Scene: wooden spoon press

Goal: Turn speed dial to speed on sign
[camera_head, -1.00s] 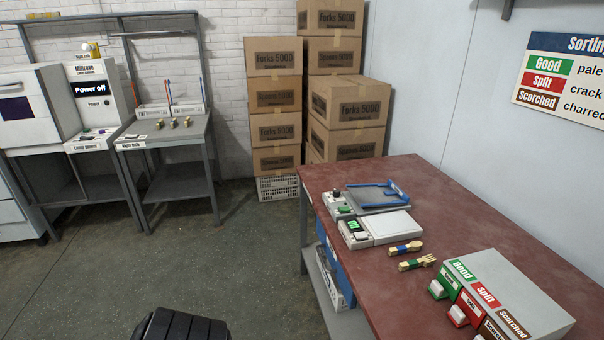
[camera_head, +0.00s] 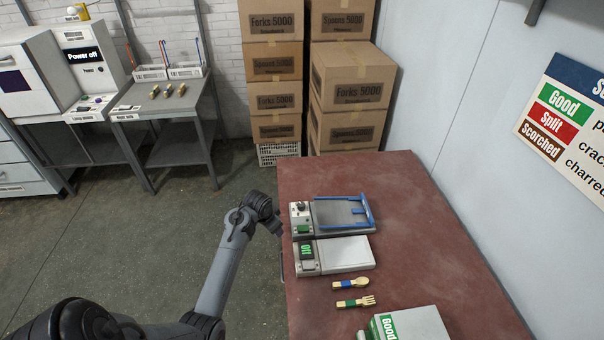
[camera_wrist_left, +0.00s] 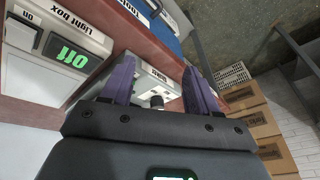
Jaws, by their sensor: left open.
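A small black dial (camera_head: 300,206) sits on the white control box (camera_head: 300,217) at the left end of a device with a blue frame (camera_head: 365,209). My left gripper (camera_head: 275,228) is at the table's left edge, just left of that device. In the left wrist view, the two purple-grey fingers of my left gripper (camera_wrist_left: 158,70) are apart. The dial (camera_wrist_left: 157,101) shows between them, apparently farther off and untouched. The box's label is tilted and hard to read. I see no speed sign; the wall sign (camera_head: 565,120) lists Good, Split and Scorched. My right gripper is out of view.
A light box (camera_head: 345,253) with a green lit display stands beside the device on the red table (camera_head: 430,240). Stacked cartons (camera_head: 350,95) stand behind.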

